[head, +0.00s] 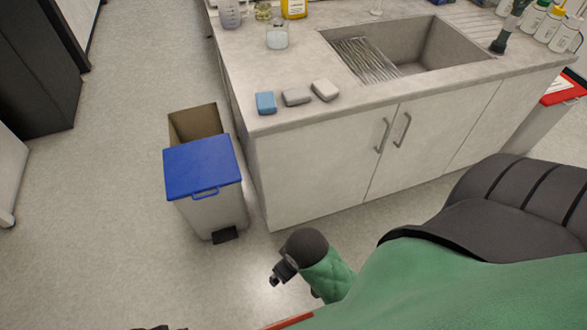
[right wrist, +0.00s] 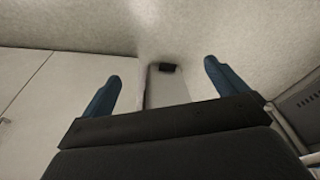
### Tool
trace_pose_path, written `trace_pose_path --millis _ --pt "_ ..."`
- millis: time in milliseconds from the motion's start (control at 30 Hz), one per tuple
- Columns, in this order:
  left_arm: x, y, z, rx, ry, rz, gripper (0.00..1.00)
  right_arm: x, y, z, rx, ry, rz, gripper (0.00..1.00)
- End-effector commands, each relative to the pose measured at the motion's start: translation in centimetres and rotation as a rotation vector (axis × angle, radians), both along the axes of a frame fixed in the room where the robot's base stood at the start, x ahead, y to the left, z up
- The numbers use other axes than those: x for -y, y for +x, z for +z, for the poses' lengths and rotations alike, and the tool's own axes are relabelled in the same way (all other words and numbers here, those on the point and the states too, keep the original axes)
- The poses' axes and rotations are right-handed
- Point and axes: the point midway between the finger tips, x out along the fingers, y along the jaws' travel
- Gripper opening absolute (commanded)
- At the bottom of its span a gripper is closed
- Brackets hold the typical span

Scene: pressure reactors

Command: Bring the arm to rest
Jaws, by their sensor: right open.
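My right gripper (right wrist: 162,82) shows in the right wrist view with its two blue fingers spread wide. Nothing is between them in its grasp. Beyond the fingers, the lower part of the pale pedal bin (right wrist: 166,88) and its black pedal are in line with the gap. In the head view my green-sleeved right arm reaches in from the lower right, and its dark end parts are over the floor in front of the sink cabinet (head: 325,165). The fingers cannot be made out there. My left gripper cannot be identified in either view.
The counter holds a blue sponge (head: 265,103), two pale blocks, a sink (head: 430,45) and several bottles. Floor (head: 90,220) at left is clear.

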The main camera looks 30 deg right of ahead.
Motion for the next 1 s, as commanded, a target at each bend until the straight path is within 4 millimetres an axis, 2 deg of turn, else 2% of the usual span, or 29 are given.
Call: trace_pose_path --millis 33,167,1000 --pt "0.0 0.0 0.0 0.000 0.000 0.000 0.48 -0.2 -1.0 -0.1 -0.033 0.011 0.003 0.98" --pt "0.0 0.0 0.0 0.000 0.000 0.000 0.48 -0.5 -2.1 -0.2 -0.070 0.025 0.010 0.98" --pt "0.0 0.0 0.0 0.000 0.000 0.000 0.48 -0.5 -2.0 -0.2 -0.068 0.024 0.010 0.98"
